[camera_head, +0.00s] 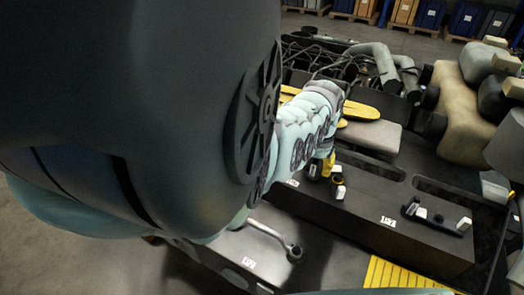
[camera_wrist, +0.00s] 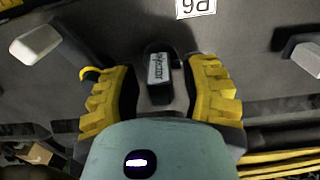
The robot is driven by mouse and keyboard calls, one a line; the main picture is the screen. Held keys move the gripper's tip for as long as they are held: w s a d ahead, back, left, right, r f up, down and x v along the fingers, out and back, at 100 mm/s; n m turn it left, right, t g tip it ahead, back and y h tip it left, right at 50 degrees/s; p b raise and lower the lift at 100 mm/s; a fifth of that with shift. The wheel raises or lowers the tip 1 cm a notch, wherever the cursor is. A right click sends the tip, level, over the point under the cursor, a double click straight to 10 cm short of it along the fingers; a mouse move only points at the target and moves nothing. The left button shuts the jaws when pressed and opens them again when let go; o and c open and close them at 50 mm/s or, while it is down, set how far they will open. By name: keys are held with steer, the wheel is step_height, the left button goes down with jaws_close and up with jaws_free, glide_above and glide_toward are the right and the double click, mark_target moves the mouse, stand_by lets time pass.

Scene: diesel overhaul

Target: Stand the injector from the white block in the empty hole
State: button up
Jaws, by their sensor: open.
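My gripper (camera_wrist: 160,92) is open, with one yellow-padded finger on each side of a dark part whose white label seems to read "injector" (camera_wrist: 158,70). A gap shows between this part and each finger. In the head view my gripper (camera_head: 322,166) is low over the dark bench, beside small dark parts with white pieces (camera_head: 339,190). In the wrist view a white block (camera_wrist: 36,42) shows at the left and another pale block (camera_wrist: 306,58) at the right. I cannot tell which is the task's white block. The empty hole cannot be made out.
The dark bench top (camera_head: 365,205) has free room right of my gripper. A dark bracket-like part with white blocks (camera_head: 437,217) lies farther right. An engine with pipes (camera_head: 385,70) stands behind. A round-ended rod (camera_head: 270,235) lies at the front left.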

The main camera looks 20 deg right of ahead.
steer(key=shift+w+a+r, duration=0.1)
steer(key=shift+r, duration=5.7)
steer(key=shift+w, duration=0.1)
